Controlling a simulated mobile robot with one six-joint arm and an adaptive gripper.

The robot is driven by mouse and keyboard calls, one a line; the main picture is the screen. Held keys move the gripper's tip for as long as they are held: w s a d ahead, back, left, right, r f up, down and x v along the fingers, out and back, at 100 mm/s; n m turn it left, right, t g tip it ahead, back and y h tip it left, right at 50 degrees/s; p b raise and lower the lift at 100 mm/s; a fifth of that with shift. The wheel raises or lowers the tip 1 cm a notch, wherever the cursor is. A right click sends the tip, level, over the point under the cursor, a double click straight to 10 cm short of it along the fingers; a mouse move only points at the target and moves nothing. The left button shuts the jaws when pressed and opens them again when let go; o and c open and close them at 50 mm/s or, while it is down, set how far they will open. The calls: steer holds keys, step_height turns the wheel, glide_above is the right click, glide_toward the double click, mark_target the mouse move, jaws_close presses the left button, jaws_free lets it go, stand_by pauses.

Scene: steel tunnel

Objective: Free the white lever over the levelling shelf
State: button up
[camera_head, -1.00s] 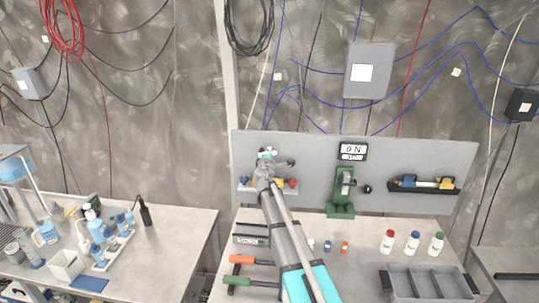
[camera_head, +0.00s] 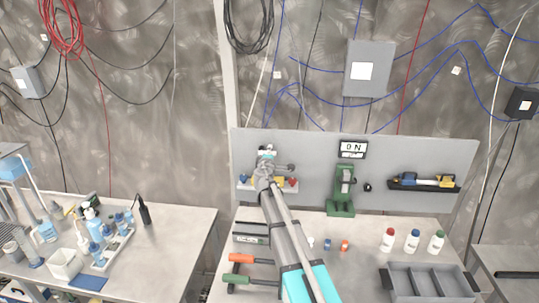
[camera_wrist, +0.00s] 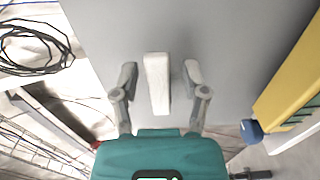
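The white lever (camera_wrist: 157,83) stands out from the grey panel in the wrist view, between the two fingers of my gripper (camera_wrist: 160,76). A gap shows on each side of it, so the fingers are open and do not appear to touch it. In the head view my gripper (camera_head: 267,164) is at the left part of the upright panel, and a small white part (camera_head: 266,149) shows just above it. The levelling shelf (camera_head: 290,189) is behind and below my gripper, partly hidden by my arm, with small coloured items on it.
A yellow body (camera_wrist: 290,75) with a blue knob (camera_wrist: 251,131) is close on the right in the wrist view. A green press (camera_head: 342,190) stands under a display (camera_head: 352,149) reading 0 N. Bottles (camera_head: 413,241) and a grey tray (camera_head: 425,283) occupy the bench's right.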

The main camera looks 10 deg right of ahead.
stand_by(0.3)
steer(key=v, duration=1.2)
stand_by(0.3)
steer(key=s+d+f+m+g+h+b, duration=0.1)
steer(key=s+d+f+m+g, duration=0.2)
steer(key=s+f+m+g, duration=0.3)
steer(key=s+d+f+m+g+h+b, duration=0.1)
steer(key=s+d+f+m+g+b, duration=0.2)
steer(key=s+f, duration=0.4)
steer(key=s+a+f+m+g+y, duration=0.2)
steer(key=s+a+f+g+y, duration=0.2)
steer(key=s, duration=0.5)
steer(key=s+a+f+m+g+y, duration=0.2)
steer(key=s+a+f+g+y, duration=0.2)
steer(key=s, duration=0.4)
step_height(320, 180, down, 2)
steer(key=shift+s+a+f+m+b, duration=0.2)
steer(key=shift+s+a+m+b, duration=0.2)
steer(key=shift+a, duration=0.35)
